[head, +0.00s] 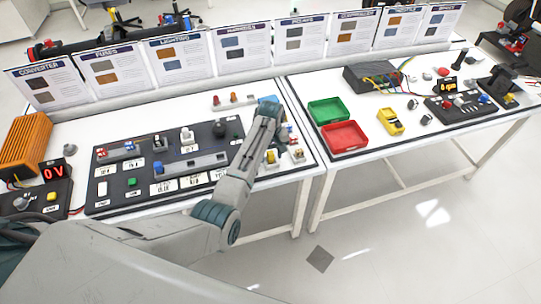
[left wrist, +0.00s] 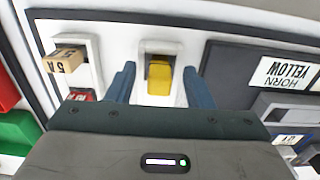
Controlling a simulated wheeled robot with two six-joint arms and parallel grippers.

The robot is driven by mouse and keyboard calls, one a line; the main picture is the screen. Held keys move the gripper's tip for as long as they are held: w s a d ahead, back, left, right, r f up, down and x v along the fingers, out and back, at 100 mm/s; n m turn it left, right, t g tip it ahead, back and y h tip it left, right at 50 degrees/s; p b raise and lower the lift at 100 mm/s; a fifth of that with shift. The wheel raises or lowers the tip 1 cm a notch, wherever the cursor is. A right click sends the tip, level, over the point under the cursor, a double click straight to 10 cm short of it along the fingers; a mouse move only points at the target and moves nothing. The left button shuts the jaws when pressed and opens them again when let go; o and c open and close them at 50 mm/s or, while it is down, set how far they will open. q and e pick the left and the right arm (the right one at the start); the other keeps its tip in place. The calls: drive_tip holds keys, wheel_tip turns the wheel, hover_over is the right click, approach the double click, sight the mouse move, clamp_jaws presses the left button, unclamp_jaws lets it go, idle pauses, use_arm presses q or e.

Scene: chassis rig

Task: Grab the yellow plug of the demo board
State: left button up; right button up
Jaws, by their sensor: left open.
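The yellow plug (left wrist: 159,78) sits in a white socket housing (left wrist: 158,48) on a white strip beside the dark demo board (head: 130,172). In the left wrist view my left gripper (left wrist: 160,82) is open, with one blue finger on each side of the plug. Gaps show between the fingers and the plug. In the head view the plug (head: 271,156) shows just below my left gripper (head: 281,138), whose fingers are partly hidden by the wrist. My right gripper is not in view.
A tan fuse (left wrist: 66,61) and a red piece (left wrist: 82,95) sit left of the plug in the wrist view. Upright signs line the back.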

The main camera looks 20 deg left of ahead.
use_arm(q)
drive_tip(key=shift+f, duration=0.35)
clamp_jaws()
drive_tip(key=shift+r, duration=0.15)
